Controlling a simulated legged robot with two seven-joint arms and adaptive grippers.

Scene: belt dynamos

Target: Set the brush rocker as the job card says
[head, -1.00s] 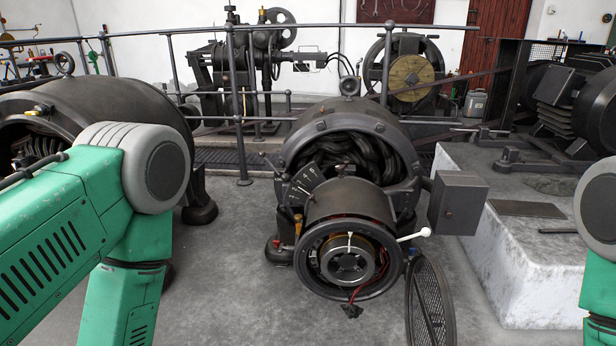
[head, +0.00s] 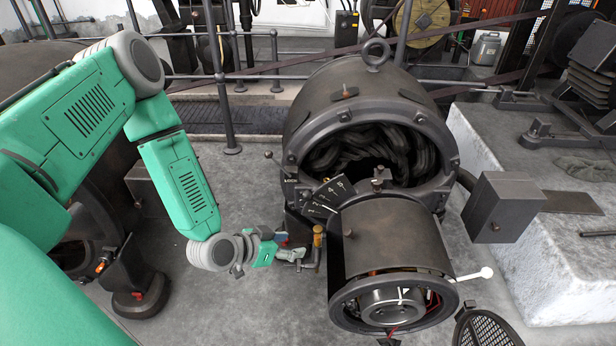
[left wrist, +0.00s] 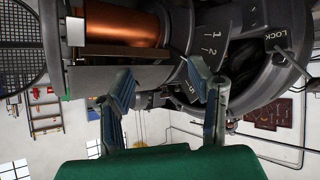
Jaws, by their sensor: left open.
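The dynamo (head: 370,110) stands in the middle of the head view, its round end housing (head: 390,235) facing me. A black scale plate (head: 328,197) with white numbers sits at the housing's left; the plate also shows in the left wrist view (left wrist: 209,40). A lever with a pale knob (head: 474,275) sticks out at the housing's right. My left gripper (head: 297,252) is open beside a small wooden-handled part (head: 318,237), left of the housing. In the wrist view its fingers (left wrist: 163,82) are apart, with nothing seen held. A LOCK mark (left wrist: 275,34) shows there beside a knobbed lever. No job card is readable.
A grey box (head: 503,207) juts out right of the dynamo, before a pale concrete block (head: 545,260). A round mesh cover (head: 487,330) is at the bottom right. A railing runs behind. Bare floor lies left of the dynamo.

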